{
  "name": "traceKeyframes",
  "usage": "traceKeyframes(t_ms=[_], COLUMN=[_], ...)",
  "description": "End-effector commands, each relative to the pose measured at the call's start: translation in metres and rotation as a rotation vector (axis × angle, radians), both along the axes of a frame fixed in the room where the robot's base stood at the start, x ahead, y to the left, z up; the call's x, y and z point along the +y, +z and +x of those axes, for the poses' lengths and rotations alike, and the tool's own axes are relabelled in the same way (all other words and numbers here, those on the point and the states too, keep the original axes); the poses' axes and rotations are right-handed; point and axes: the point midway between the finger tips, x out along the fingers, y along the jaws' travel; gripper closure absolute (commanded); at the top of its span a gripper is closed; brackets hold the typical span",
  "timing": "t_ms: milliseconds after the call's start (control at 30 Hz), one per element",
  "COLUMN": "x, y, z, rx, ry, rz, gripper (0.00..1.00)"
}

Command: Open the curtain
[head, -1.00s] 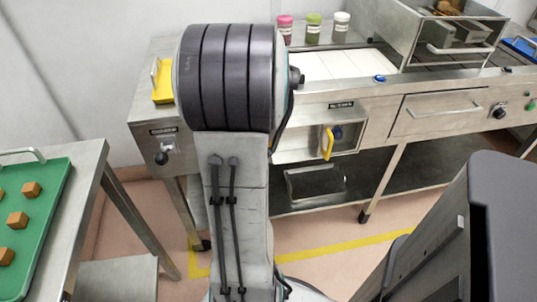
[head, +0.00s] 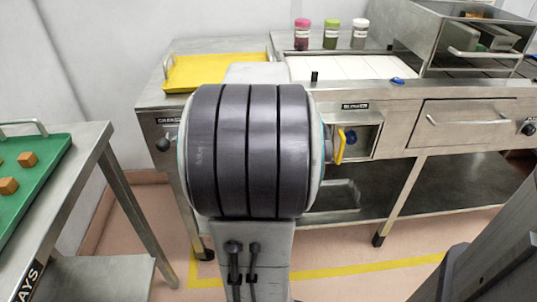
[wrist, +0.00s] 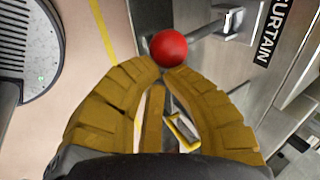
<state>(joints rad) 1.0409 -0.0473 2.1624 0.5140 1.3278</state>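In the wrist view a red ball knob (wrist: 168,50) sits on the end of a grey lever (wrist: 205,30). The lever runs to a mount on a steel panel bearing the label CURTAIN (wrist: 272,34). My gripper (wrist: 162,73) has its two brown fingers brought together at the tips, just below the ball in the picture. The whole front of the ball shows; whether the tips touch it I cannot tell. In the head view my arm hides the gripper and the red knob. No curtain cloth can be made out.
A steel bench carries a yellow tray (head: 215,72), several jars and a steel box (head: 440,40). A small yellow handle (head: 340,146) sticks out of its front. A table with a green tray (head: 50,165) of brown cubes stands at left. The floor between is clear.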

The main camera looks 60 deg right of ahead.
Motion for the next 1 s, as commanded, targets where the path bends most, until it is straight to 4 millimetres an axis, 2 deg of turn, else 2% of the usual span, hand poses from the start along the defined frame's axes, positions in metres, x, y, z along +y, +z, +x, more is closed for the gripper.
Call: traceKeyframes(t_ms=[367, 700, 767, 1000], x=[0.003, 0.004, 0.004, 0.004], y=[-0.016, -0.047, -0.041, -0.04], z=[-0.001, -0.002, -0.002, -0.002], rx=[0.001, 0.002, 0.002, 0.001], ry=[0.003, 0.002, 0.002, 0.001], rz=[0.001, 0.0, 0.0, 0.0], gripper=[1.0, 1.0, 1.0, 1.0])
